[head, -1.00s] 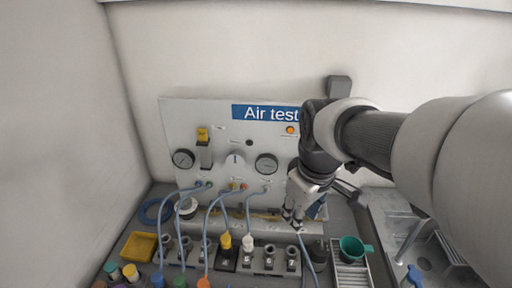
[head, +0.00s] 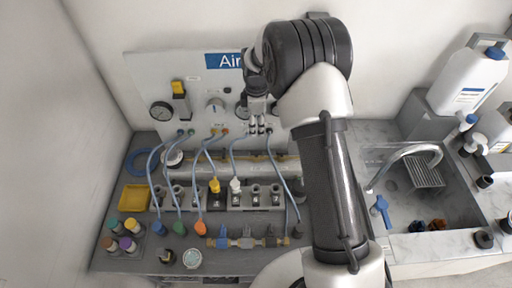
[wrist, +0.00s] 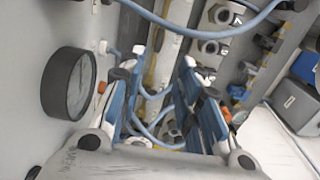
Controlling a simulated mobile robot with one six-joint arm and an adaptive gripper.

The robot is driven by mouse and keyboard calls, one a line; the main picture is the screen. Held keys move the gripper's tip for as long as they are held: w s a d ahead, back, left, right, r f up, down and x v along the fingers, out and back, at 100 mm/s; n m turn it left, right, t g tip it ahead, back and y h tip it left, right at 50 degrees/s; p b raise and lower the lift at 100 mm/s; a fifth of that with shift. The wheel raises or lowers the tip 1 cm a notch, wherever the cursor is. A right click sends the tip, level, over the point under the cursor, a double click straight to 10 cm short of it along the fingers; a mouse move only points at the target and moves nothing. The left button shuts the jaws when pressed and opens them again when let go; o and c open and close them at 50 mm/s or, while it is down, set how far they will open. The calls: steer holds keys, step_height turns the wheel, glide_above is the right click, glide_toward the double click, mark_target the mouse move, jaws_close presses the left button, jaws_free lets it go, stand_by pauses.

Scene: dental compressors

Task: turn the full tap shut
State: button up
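No tap can be read as "full" in these frames. A small pipe row with blue and brass-coloured parts (head: 246,242), possibly taps, lies at the bench front. Hoses and the fittings row show beyond the fingers. My arm hides part of the panel and bench.
A fittings row (head: 264,200) with blue hoses runs across the bench. A gauge (wrist: 70,83) is close on the left in the wrist view. A yellow tray (head: 133,198) and colour-capped bottles (head: 122,236) are at left. The sink (head: 400,190) and white jugs (head: 468,80) are at right.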

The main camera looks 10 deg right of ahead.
mark_target(256, 152)
step_height(256, 152, down, 14)
steer(key=shift+r+b, duration=0.15)
steer(key=shift+b, duration=0.5)
jaws_close()
